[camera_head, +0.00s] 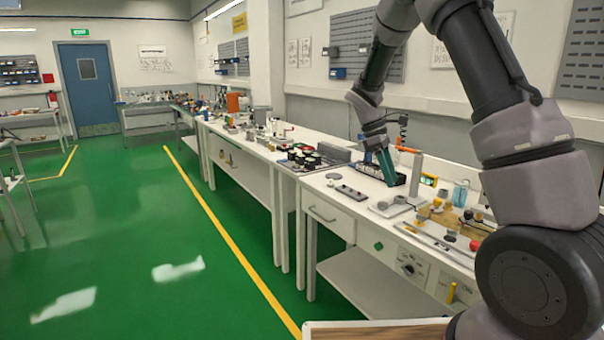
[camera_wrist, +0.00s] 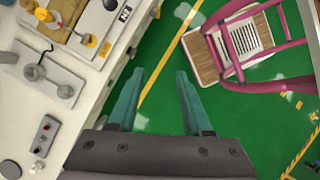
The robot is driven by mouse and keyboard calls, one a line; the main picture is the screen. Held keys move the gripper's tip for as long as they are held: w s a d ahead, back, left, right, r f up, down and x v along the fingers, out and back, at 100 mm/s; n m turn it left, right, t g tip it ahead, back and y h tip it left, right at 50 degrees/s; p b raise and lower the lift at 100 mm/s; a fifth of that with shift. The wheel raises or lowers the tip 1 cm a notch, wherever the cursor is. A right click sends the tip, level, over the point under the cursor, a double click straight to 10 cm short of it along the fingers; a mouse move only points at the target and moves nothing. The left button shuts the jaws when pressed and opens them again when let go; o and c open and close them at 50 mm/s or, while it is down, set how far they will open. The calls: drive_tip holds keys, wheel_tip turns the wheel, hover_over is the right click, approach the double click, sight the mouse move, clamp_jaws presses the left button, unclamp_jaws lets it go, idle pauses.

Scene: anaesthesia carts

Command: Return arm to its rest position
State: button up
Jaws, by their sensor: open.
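My arm reaches up from the right in the head view and bends down over the white workbench (camera_head: 340,215). My gripper (camera_head: 388,170) has teal fingers and points down above the bench. In the wrist view my gripper (camera_wrist: 158,85) shows two teal fingers spread apart with nothing between them. Beyond the fingers lies green floor with a yellow line.
In the wrist view a pink-framed item (camera_wrist: 245,45) stands on the floor at upper right. The green floor (camera_head: 140,230) left of the bench is open.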

drive_tip(key=s+r+m+t+y, duration=0.5)
drive_tip(key=s+r+m, duration=0.55)
drive_tip(key=r, duration=0.55)
drive_tip(key=s+r+m+t, duration=0.2)
drive_tip(key=s, duration=0.5)
drive_tip(key=s+r+m+t+y, duration=0.1)
drive_tip(key=s+r+m+t, duration=0.1)
drive_tip(key=s, duration=0.5)
drive_tip(key=shift+r+m+t, duration=0.4)
drive_tip(key=shift+r+m, duration=0.2)
drive_tip(key=shift+m, duration=0.25)
